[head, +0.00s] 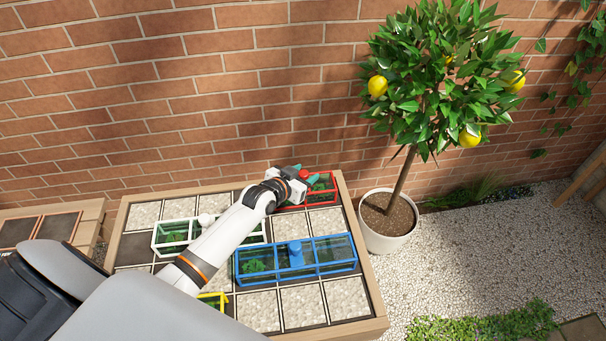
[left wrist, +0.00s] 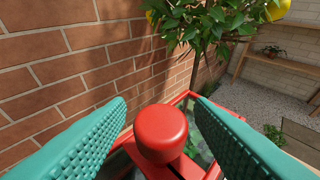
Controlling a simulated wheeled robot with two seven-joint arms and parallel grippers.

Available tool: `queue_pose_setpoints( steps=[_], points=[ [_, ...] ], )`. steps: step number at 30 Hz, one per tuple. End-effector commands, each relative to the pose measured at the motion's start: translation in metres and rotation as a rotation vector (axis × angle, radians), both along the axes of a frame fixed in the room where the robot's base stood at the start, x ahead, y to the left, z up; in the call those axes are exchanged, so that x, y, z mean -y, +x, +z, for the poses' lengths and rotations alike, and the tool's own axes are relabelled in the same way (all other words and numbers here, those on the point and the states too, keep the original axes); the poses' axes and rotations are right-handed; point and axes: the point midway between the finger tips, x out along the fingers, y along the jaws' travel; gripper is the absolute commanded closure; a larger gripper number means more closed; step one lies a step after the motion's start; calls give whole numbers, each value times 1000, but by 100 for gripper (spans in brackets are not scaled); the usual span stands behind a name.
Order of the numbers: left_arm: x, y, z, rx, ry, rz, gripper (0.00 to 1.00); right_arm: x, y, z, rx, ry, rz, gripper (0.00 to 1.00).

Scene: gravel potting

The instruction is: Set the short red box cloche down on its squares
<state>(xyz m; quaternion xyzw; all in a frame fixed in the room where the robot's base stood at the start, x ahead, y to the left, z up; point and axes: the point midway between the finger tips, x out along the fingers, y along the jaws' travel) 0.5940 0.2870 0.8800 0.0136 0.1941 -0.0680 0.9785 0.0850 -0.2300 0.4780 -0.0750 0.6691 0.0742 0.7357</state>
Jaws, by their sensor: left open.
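The short red box cloche (head: 326,191) is at the back right corner of the planter, over the back-row squares, with green leaves under its clear panes. Whether its frame sits fully flat on the squares is hard to tell. My left gripper (head: 306,176) is at its red knob. In the left wrist view the red knob (left wrist: 161,132) stands between the two open teal fingers, with a gap visible on each side. Part of the red frame (left wrist: 184,98) shows behind the knob. My arm hides the cloche's left end in the head view. My right gripper is out of view.
A long blue cloche (head: 297,257) lies in front, and a white cloche (head: 172,236) lies left, partly behind my arm. A yellow cloche (head: 214,299) shows below my arm. The wooden planter (head: 375,300) stands against the brick wall. A potted lemon tree (head: 388,236) stands right.

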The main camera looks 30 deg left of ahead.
Motion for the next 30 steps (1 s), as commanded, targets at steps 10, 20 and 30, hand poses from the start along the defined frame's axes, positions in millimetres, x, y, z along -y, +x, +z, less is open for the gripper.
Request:
queue_pose_setpoints(
  steps=[10,20,30],
  points=[
    [-4,-30,14,-1,2,-2,52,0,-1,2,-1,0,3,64],
    [-12,-89,39,-1,2,-1,52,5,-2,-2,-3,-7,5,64],
    [-15,-110,49,0,0,0,52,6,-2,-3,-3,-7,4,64]
  ],
)
